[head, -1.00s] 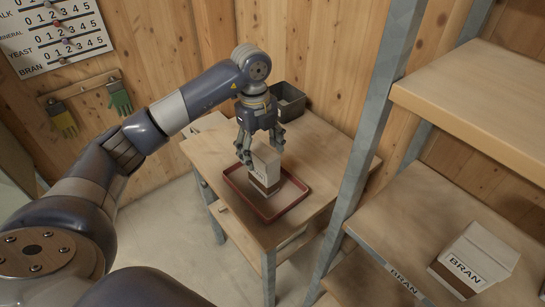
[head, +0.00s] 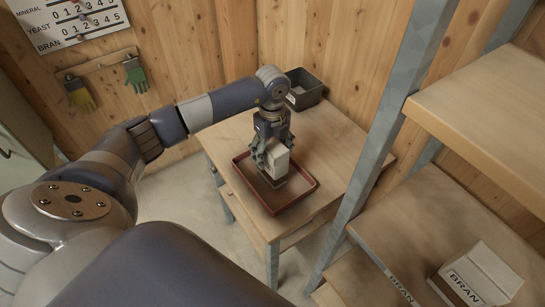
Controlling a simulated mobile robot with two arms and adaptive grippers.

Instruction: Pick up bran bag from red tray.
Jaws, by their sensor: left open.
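The bran bag (head: 279,166), a pale carton-like bag with a brown lower band, stands upright in the red tray (head: 252,184) on the wooden table. My left gripper (head: 270,157) points down over the bag, its fingers low around the bag's upper part. The jaws are open, and whether a finger touches the bag cannot be told. The gripper hides much of the bag's top and left side. My right gripper is out of view.
A dark bin (head: 305,89) stands at the table's back. A grey shelf post (head: 375,140) rises right of the table. Another bag marked BRAN (head: 476,278) sits on the lower shelf at right. The table (head: 325,135) is clear right of the tray.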

